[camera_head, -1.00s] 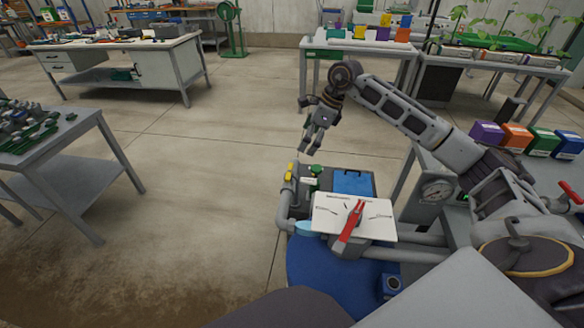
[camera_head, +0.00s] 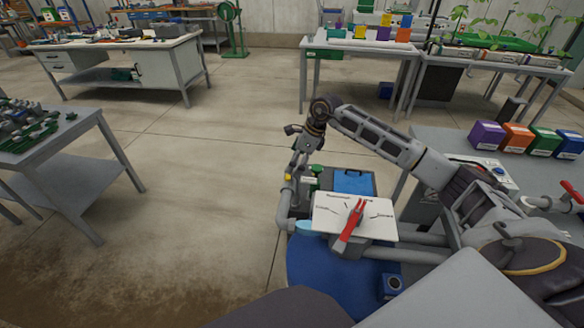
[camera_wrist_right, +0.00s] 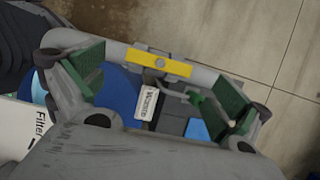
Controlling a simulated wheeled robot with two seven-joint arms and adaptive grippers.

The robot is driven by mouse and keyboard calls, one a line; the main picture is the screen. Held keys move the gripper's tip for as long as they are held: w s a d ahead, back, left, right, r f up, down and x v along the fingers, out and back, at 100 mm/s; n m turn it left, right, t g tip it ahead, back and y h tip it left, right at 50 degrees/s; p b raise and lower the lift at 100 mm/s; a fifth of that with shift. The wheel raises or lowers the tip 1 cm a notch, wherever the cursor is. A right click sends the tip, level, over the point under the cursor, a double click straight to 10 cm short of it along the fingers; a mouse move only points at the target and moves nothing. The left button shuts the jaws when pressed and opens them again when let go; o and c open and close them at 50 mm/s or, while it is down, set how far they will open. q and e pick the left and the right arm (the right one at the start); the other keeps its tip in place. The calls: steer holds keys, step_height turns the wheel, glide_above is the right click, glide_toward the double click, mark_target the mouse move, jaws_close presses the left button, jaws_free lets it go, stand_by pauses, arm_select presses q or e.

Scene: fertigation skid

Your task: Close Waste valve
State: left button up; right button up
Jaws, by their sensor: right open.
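The Waste valve has a yellow handle (camera_wrist_right: 158,62). The handle lies roughly along the grey pipe in the right wrist view, beside a white label (camera_wrist_right: 148,103) reading "Waste". In the head view the yellow handle (camera_head: 288,178) shows low at the left end of the pipework, partly hidden by my gripper. My right gripper (camera_wrist_right: 160,86) is open. Its green-padded fingers stand wide apart on either side of the handle, with no clear contact. In the head view my right gripper (camera_head: 299,168) points down just over the valve. My left gripper is not in view.
A white panel with a red handle (camera_head: 352,222) stands right of the valve, above a blue drum (camera_head: 320,275). A blue-lidded box (camera_head: 353,182) and a green part (camera_head: 317,169) are close by. Open floor lies left of the skid.

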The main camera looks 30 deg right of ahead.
steer(key=shift+x, duration=0.95)
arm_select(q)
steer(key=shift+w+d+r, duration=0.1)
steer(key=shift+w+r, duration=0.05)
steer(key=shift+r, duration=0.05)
arm_select(e)
steer(key=shift+w+a+f, duration=0.1)
steer(key=shift+a+f, duration=0.1)
steer(key=shift+f, duration=0.35)
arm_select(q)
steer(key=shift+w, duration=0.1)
arm_select(e)
steer(key=shift+c, duration=1)
steer(key=c, duration=0.8)
